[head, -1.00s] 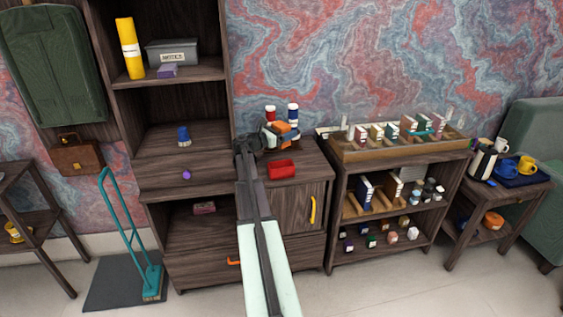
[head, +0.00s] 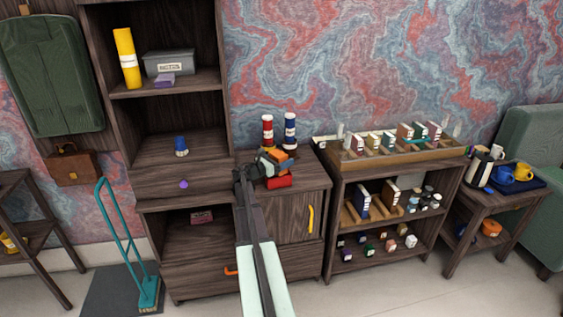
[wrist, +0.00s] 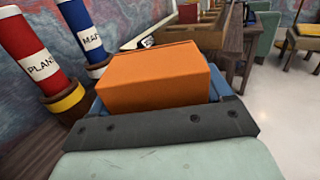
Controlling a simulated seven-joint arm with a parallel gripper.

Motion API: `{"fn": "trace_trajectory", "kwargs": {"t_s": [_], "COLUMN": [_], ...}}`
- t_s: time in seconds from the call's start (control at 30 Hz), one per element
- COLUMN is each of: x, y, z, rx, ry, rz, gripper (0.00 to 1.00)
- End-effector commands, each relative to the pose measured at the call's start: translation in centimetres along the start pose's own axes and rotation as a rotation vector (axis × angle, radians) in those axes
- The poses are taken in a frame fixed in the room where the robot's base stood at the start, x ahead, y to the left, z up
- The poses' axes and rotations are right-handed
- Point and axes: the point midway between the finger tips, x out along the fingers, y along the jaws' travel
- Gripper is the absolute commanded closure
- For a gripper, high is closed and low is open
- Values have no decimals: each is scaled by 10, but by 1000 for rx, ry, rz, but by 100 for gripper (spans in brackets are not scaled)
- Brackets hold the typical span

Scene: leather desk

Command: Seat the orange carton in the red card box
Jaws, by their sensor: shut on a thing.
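The orange carton (head: 279,153) is held in my gripper (head: 272,163) above the low cabinet. It fills the middle of the wrist view (wrist: 155,80), with bluish finger parts of my gripper around its lower edges. The red card box (head: 279,182) sits on the cabinet top, just below the carton in the head view. The fingers hide part of the carton and the space between it and the box, so I cannot tell whether they touch. The red box does not show in the wrist view.
A red tube (head: 267,131) and a blue tube (head: 290,131) stand upright behind the box, and both show at the left of the wrist view (wrist: 33,48). A tall shelf (head: 221,60) rises at the left. A low shelf with books (head: 400,160) stands at the right.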

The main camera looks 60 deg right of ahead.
Motion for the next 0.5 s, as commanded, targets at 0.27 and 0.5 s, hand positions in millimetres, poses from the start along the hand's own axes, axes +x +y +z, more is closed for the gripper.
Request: {"fn": "trace_trajectory", "kwargs": {"t_s": [0.27,0.5], "x": [0,0], "y": [0,0], "z": [-6,-10], "rx": [0,0], "ry": [-1,-1], "rz": [0,0], "gripper": [60,60]}}
